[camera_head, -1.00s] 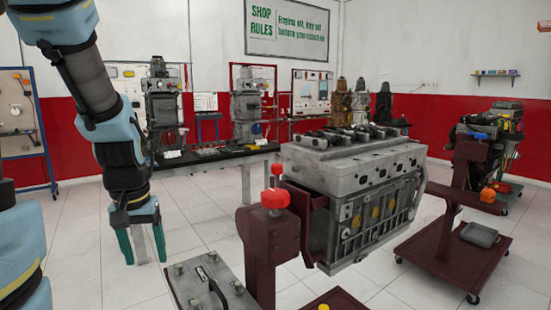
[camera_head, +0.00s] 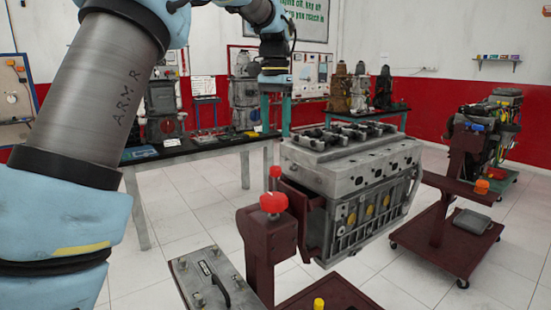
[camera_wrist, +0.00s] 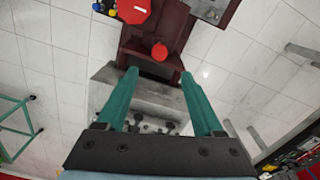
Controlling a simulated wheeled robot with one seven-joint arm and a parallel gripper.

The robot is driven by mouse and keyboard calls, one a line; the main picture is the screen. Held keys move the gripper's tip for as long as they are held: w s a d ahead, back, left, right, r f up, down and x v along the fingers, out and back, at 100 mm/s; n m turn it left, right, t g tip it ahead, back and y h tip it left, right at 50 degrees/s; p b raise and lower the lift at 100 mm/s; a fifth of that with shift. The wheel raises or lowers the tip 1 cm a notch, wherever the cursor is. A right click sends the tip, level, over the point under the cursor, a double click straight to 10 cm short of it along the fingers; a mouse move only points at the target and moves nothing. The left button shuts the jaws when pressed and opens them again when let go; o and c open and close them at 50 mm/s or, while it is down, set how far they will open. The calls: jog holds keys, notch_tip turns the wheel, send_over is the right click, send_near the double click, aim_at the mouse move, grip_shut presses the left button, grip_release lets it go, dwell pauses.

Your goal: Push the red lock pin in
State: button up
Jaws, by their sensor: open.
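A small red pin (camera_head: 275,176) with a round cap stands upright on the dark red engine stand, just behind a larger red knob (camera_head: 273,202) on the stand's post. I cannot tell for certain which is the lock pin. In the wrist view the small red cap (camera_wrist: 159,51) lies between and just beyond my fingertips, and the larger knob (camera_wrist: 133,10) is at the top edge. My gripper (camera_head: 275,124) is open and empty, its green fingers pointing down above the stand. In the wrist view the open gripper (camera_wrist: 159,73) has nothing between its fingers touching them.
A grey engine block (camera_head: 350,165) is mounted on the stand, right of the red knob. A workbench (camera_head: 190,148) stands behind. A second engine stand (camera_head: 440,235) is at right. Floor is clear between them.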

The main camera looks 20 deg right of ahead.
aim_at(276, 167)
notch_tip(276, 167, down, 11)
jog(key=shift+r+p, duration=0.2)
jog(key=shift+p, duration=0.9)
grip_shut()
dwell(0.8)
